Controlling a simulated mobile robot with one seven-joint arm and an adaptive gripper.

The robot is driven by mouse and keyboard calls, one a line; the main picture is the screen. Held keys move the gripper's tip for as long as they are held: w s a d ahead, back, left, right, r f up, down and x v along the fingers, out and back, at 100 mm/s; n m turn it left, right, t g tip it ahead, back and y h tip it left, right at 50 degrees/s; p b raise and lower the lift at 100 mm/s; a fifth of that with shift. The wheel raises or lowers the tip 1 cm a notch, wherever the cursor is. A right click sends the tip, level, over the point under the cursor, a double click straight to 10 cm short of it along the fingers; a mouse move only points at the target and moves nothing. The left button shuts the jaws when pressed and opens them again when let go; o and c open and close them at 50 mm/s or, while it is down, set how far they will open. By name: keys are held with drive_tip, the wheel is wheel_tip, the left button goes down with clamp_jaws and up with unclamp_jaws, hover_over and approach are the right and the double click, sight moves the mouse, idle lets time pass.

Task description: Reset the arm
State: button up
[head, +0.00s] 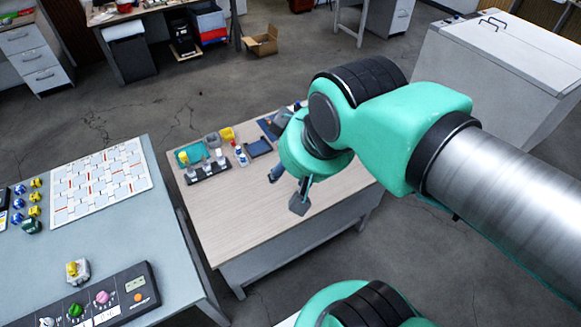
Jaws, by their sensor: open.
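My arm, teal with black joints and a silver tube, reaches in from the right side of the head view. My gripper (289,190) hangs from its end over the right part of the light wooden table (255,215). Its dark fingers are spread apart, with nothing seen between them. It looks to be above the bare tabletop, apart from the small items; its exact height cannot be told. Part of the gripper is hidden behind the teal wrist.
The wooden table's back holds a dark rack (207,170), a teal tray (181,149), a yellow cup (227,133), a small bottle (241,156) and a dark tray (259,148). A grey table (165,235) at left carries a white board (100,184) and a control box (100,300). A white cabinet (490,75) stands back right.

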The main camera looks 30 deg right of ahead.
drive_tip(key=shift+f, duration=0.1)
wheel_tip(320, 180, down, 5)
drive_tip(key=b, duration=0.5)
drive_tip(key=shift+f+b, duration=0.2)
drive_tip(key=shift+b, duration=0.1)
idle(1.1)
